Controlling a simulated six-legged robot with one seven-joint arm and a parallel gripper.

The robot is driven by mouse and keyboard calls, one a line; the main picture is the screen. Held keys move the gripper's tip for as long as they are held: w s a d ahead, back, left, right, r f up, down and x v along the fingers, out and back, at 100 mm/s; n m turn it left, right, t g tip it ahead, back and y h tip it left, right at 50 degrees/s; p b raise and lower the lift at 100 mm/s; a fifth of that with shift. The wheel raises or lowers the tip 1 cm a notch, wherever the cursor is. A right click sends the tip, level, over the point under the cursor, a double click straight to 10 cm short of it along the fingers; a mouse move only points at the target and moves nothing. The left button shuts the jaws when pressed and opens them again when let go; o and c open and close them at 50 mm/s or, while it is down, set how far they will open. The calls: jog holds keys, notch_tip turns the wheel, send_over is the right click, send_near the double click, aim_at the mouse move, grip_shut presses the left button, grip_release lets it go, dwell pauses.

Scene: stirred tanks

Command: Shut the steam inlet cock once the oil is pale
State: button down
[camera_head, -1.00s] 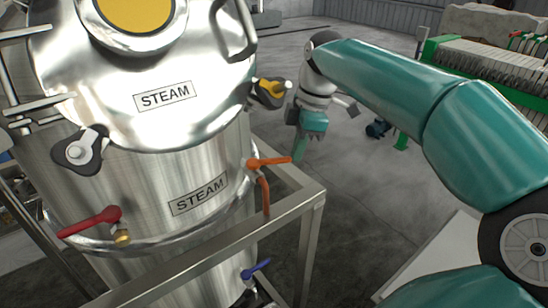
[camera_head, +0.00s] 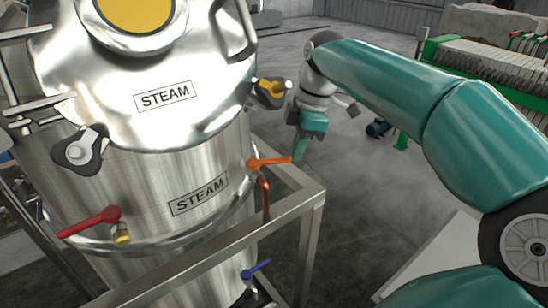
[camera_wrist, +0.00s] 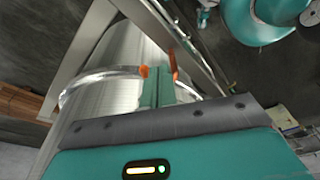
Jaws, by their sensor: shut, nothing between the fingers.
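A shiny steel tank (camera_head: 215,130) with two STEAM labels fills the left of the head view. A round window (camera_head: 138,12) at its top shows golden yellow. An orange-handled cock (camera_head: 270,162) is on the tank's right side, its lever pointing right. A red-handled cock (camera_head: 92,220) is at the lower left. I cannot tell for certain which is the steam inlet. My gripper (camera_head: 298,156) is shut and empty beside the orange lever's tip; contact is unclear. In the wrist view, my gripper (camera_wrist: 155,76) is close to the orange handle (camera_wrist: 144,71), which its fingers partly hide.
An orange-brown pipe (camera_head: 265,195) hangs below the orange cock, close to a metal frame rail (camera_head: 215,240). A blue-handled valve (camera_head: 257,268) is lower down. Dark clamps (camera_head: 80,150) stick out from the tank. Open floor lies right of the frame; a green-framed machine stands farther back.

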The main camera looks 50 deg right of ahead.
jog(key=shift+f, duration=0.15)
jog(key=shift+f, duration=0.35)
jog(key=shift+f, duration=1.35)
jog(key=shift+w+d, duration=0.25)
jog(key=shift+w, duration=0.8)
jog(key=shift+w+d, duration=0.25)
jog(key=shift+w, duration=0.8)
jog(key=shift+s+a, duration=0.1)
jog(key=shift+s, duration=0.3)
jog(key=shift+r, duration=3.55)
jog(key=shift+s, duration=0.1)
